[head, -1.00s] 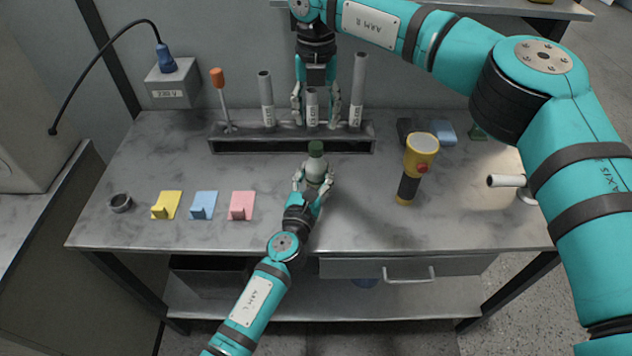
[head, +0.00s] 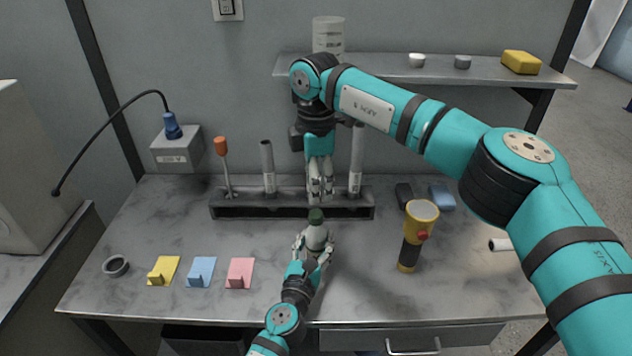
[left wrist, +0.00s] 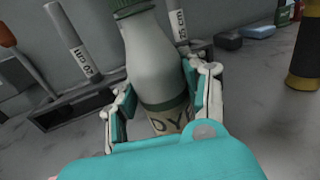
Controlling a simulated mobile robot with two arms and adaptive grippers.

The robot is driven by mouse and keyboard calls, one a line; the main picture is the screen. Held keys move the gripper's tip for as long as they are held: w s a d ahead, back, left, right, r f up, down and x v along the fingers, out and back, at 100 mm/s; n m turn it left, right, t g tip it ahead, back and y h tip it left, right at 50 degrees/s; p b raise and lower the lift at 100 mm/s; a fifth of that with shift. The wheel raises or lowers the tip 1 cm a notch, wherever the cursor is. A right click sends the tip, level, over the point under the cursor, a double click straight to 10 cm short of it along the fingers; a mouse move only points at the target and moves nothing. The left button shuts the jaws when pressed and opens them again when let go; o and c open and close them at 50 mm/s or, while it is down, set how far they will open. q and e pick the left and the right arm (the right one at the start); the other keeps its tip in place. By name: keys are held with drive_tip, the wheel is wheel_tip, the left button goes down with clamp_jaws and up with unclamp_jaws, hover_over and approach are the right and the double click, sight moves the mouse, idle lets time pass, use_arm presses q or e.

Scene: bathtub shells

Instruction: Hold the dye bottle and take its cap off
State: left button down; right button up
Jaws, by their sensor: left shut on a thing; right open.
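The dye bottle (head: 317,234) is grey-white with a green cap (head: 316,215) on its neck. It stands upright in front of the rack. My left gripper (head: 314,246) is shut around its body from the front. In the left wrist view the bottle (left wrist: 158,65) sits between both fingers, its label partly hidden, and the ribbed green cap (left wrist: 130,6) is cut by the top edge. My right gripper (head: 321,197) points down just behind and above the cap in the head view. It is open and empty, its fingers close together, apparently not touching the cap.
A dark rack (head: 240,208) with upright tubes and an orange-handled tool stands behind the bottle. A yellow flashlight (head: 418,228) stands to the right. Yellow, blue and pink pieces (head: 201,271) and a grey ring (head: 115,266) lie left. A shelf (head: 390,72) hangs above. Table between is clear.

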sight(316, 213)
drive_tip(key=m, duration=0.3)
drive_tip(key=shift+f, duration=0.25)
wheel_tip(316, 213, down, 8)
drive_tip(key=shift+r, duration=0.25)
drive_tip(key=shift+c, duration=0.3)
